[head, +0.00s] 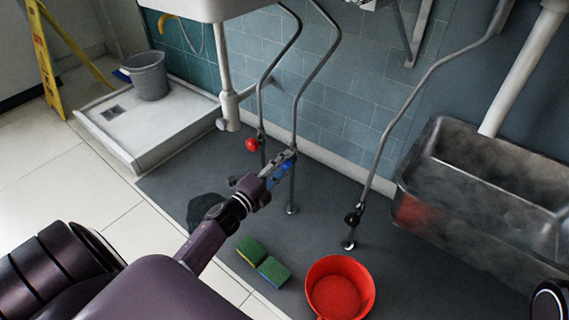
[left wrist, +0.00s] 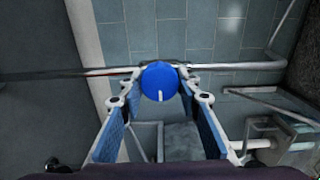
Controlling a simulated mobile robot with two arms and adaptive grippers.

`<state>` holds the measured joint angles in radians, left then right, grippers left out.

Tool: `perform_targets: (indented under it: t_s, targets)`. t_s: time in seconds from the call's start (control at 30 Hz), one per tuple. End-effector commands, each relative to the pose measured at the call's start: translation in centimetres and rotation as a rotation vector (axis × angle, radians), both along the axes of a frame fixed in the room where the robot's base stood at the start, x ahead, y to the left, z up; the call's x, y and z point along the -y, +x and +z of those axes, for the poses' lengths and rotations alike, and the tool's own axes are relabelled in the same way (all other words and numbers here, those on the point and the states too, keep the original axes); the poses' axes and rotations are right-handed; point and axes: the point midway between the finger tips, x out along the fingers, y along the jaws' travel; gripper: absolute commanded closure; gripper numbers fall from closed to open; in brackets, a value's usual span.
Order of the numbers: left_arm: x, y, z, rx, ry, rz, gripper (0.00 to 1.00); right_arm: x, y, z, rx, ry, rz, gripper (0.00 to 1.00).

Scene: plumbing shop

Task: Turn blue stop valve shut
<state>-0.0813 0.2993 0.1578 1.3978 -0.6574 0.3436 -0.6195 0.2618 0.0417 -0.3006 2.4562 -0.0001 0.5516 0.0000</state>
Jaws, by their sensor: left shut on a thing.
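The blue stop valve (left wrist: 159,82) has a round knob with a short white mark, seen in the left wrist view on a grey pipe. My left gripper (left wrist: 160,88) has its two fingers on either side of the knob and is shut on it. In the head view my left gripper (head: 284,170) reaches to the middle pipe (head: 301,93) under the sink. There the knob is mostly hidden by the fingers, and I cannot tell its blue from the finger pads.
A red valve knob (head: 252,144) is on the pipe just left. A dark valve (head: 352,218) is on the right pipe. A red bucket (head: 340,288) and sponges (head: 273,271) lie on the floor in front. A metal trough (head: 470,205) stands right, a shower tray (head: 150,130) left.

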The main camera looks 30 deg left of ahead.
Motion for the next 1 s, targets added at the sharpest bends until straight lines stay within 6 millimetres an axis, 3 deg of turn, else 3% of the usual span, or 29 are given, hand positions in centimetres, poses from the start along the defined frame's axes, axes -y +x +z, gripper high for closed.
perform_targets:
  t_s: [0.53, 0.57, 0.7, 1.0]
  targets:
    - [0.1, -0.06, -0.15, 0.0, 0.025, -0.002, 0.94, 0.03, -0.15, 0.07, 0.003, 0.0, -0.001, 0.6]
    - [0.1, -0.06, -0.15, 0.0, 0.025, -0.002, 0.67, 0.04, -0.16, 0.08, 0.003, 0.0, -0.001, 0.6]
    - [0.07, -0.05, -0.12, 0.0, 0.024, -0.001, 0.52, 0.04, -0.16, 0.08, 0.004, 0.0, -0.001, 0.6]
    - [0.02, -0.13, -0.06, 0.001, 0.023, -0.001, 0.52, 0.09, -0.2, 0.1, 0.004, 0.0, -0.002, 0.6]
